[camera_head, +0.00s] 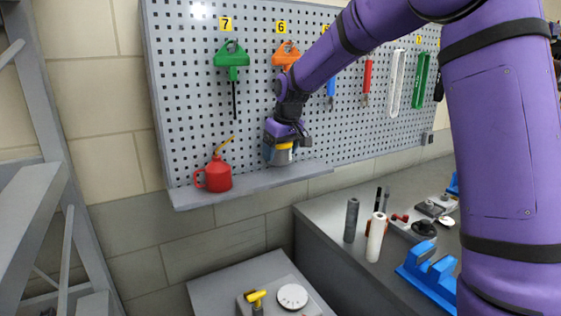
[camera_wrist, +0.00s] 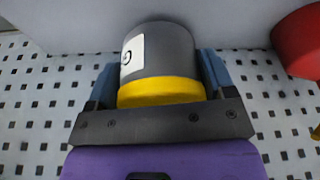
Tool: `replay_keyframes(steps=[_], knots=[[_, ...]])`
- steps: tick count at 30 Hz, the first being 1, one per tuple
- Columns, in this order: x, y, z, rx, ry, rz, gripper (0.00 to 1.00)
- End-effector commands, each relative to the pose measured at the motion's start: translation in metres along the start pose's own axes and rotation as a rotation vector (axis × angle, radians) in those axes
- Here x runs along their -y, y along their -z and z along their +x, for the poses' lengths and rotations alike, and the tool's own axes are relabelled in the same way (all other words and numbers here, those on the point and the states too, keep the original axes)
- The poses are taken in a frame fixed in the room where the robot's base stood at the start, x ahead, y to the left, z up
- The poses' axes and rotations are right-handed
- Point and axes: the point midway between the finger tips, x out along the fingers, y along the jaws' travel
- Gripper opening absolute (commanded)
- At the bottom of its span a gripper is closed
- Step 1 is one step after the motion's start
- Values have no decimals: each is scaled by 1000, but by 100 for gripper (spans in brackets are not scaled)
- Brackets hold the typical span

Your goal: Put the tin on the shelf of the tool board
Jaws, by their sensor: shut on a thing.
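The tin is a grey cylinder with a yellow band and a white label. My gripper (camera_head: 282,142) is shut on the tin (camera_head: 282,155) just above the shelf (camera_head: 250,187) of the tool board (camera_head: 185,110). In the wrist view, the tin (camera_wrist: 160,55) sits between the two blue fingers of my gripper (camera_wrist: 160,75), its yellow band towards the palm. The tin's base is at or very close to the shelf surface; I cannot tell whether it touches.
A red oil can (camera_head: 216,175) stands on the shelf left of the tin; its red body also shows in the wrist view (camera_wrist: 302,42). Clamps and tools hang above. The shelf between oil can and tin is clear. A grey workbench (camera_head: 335,215) is below right.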

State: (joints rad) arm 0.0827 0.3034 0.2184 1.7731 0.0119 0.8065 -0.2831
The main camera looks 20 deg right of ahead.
Motion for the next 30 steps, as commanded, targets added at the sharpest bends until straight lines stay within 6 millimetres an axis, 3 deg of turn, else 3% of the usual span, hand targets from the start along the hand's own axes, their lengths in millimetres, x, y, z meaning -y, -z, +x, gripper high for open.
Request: replay_keyframes(steps=[6,17,18,21,30], knots=[[0,-10,29,5,1,0,38],[0,-11,32,4,1,0,38],[0,-12,33,5,1,0,79],[0,-11,33,4,1,0,100],[0,-10,29,3,0,0,100]])
